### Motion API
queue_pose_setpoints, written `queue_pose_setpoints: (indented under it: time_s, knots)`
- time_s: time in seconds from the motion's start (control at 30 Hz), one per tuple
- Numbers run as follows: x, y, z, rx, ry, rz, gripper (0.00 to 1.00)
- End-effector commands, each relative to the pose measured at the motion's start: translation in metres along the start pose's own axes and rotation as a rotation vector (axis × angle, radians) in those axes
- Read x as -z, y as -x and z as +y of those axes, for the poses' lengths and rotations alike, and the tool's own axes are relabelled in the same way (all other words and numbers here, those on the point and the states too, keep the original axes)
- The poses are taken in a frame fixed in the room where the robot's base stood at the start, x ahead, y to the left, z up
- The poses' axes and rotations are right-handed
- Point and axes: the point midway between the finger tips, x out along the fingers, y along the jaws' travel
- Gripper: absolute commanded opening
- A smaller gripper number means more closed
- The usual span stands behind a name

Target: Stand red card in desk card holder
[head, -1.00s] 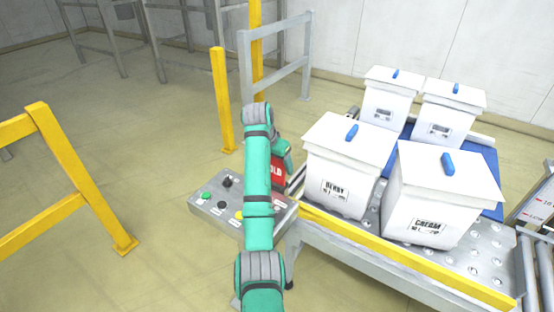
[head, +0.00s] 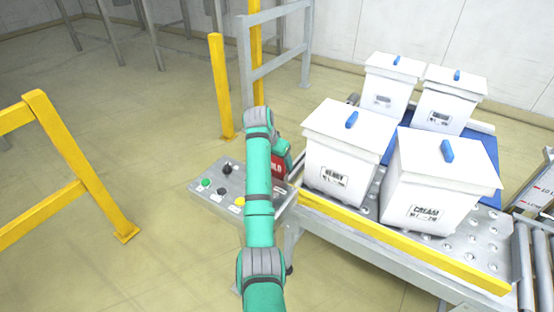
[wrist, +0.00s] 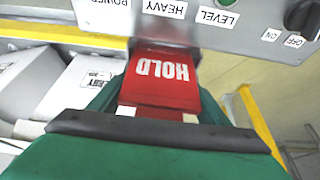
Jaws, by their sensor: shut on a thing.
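A red card (wrist: 160,80) with the white word HOLD fills the middle of the wrist view. My gripper (wrist: 158,113) is shut on its near edge. The card's far edge meets a blurred grey metallic piece at the console's edge, perhaps the card holder (wrist: 166,32); I cannot tell whether the card is inside it or only in front of it. In the head view, the red card (head: 278,168) shows to the right of my arm, beside the desk console (head: 212,198). My arm hides part of the console, and the holder is not clear there.
The console carries a green button (head: 206,183), a black knob (head: 225,169) and a yellow button (head: 239,201). White lidded bins (head: 343,150) stand on the conveyor to the right, behind a yellow rail (head: 400,243). A yellow post (head: 222,90) and grey frame (head: 275,45) stand behind.

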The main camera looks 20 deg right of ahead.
Motion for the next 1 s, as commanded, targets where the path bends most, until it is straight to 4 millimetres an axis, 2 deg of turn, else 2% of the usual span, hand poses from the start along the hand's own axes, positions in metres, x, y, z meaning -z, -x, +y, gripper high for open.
queue_pose_setpoints:
  time_s: [0.03,0.37,0.4,0.47,1.0]
  knots:
    - [-0.0139,-0.0113,-0.0003,-0.011,0.011,-0.029,0.48]
    - [-0.0174,-0.0128,-0.0033,-0.008,0.015,-0.033,0.48]
    - [-0.0175,-0.0128,-0.0034,-0.008,0.015,-0.033,0.75]
    - [-0.0172,-0.0129,-0.003,-0.008,0.014,-0.033,0.89]
    - [-0.0175,-0.0125,-0.0037,-0.008,0.016,-0.033,0.9]
